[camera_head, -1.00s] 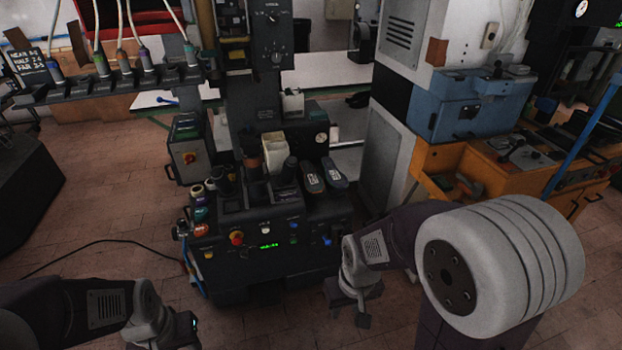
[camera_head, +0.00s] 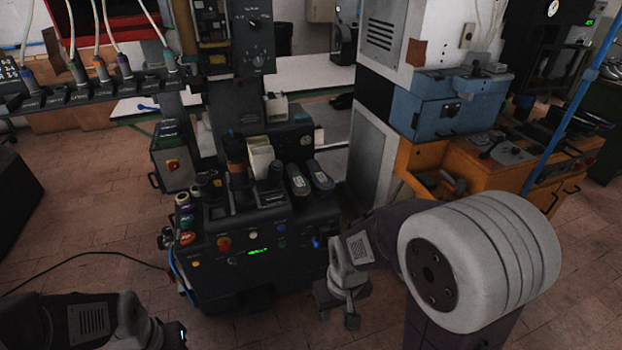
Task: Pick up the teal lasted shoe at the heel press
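Two shoe-like pieces lie side by side on the right of the heel press (camera_head: 285,262). The right one (camera_head: 320,175) looks grey-blue, perhaps the teal lasted shoe. The left one (camera_head: 298,179) is dark with a brownish edge. Both are too small to tell their colour for sure. My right gripper (camera_head: 338,314) points down in front of the press's right side, nearer to me and lower in the picture than the shoes. Its fingers are apart with nothing between them. My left gripper (camera_head: 168,338) is at the bottom edge, partly cut off, and its fingertips are hidden.
The press's post (camera_head: 238,105) rises behind its deck. A pale box (camera_head: 261,160) stands left of the shoes. Brick floor is open in front.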

